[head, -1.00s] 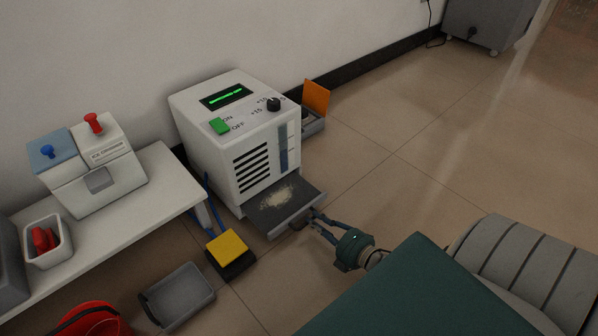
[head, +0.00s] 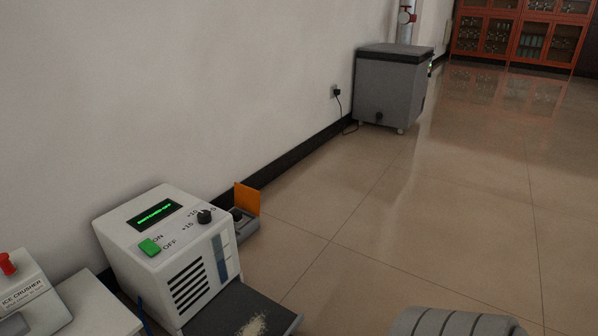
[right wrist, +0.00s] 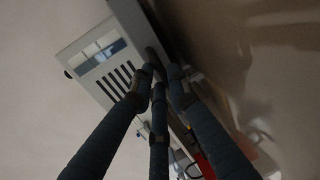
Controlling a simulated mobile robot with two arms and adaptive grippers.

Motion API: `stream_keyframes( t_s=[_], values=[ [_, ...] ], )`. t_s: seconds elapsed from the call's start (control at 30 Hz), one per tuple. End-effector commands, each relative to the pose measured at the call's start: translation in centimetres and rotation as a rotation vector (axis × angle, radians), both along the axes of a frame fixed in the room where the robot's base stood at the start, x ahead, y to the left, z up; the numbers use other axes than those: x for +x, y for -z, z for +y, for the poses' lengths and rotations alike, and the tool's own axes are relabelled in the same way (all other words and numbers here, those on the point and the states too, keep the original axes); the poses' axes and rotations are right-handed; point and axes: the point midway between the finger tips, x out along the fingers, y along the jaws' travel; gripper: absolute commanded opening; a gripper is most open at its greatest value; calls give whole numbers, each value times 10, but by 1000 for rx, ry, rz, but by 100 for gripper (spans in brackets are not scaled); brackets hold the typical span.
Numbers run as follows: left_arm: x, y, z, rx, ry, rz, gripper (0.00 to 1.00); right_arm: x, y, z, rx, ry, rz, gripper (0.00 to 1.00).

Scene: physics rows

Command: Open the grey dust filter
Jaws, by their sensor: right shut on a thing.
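The grey dust filter (head: 243,312) is a dark grey tray slid out from the foot of the white machine (head: 165,250), with a patch of pale dust on it. The head view cuts off its front end. In the right wrist view my right gripper (right wrist: 160,88) has its dark fingers closed together at the filter's front, beside the machine's vented face (right wrist: 112,80). It is shut on the dust filter; the exact contact is hard to see. My left gripper is out of view.
A small grey box with an orange lid (head: 246,200) stands behind the machine by the wall. The ice crusher (head: 28,300) is at the left edge. A grey cabinet (head: 390,88) stands farther back.

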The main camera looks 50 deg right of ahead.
Motion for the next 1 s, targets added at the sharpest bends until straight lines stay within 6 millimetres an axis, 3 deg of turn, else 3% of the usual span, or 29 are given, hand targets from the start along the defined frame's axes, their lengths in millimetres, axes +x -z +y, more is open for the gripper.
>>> stream_keyframes(
  t_s=[0.03,0.1,0.13,0.47,0.67,1.0],
  values=[
    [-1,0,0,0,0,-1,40,0,0,0,0,0,0,19],
    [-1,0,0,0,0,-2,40,0,0,0,0,0,0,33],
    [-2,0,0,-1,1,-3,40,0,0,0,0,0,0,35],
    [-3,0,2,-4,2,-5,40,-3,0,0,0,0,1,35],
    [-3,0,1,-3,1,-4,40,-32,-5,-3,-1,1,5,35],
    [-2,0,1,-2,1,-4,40,-98,-20,-8,0,1,4,35]
  ],
)
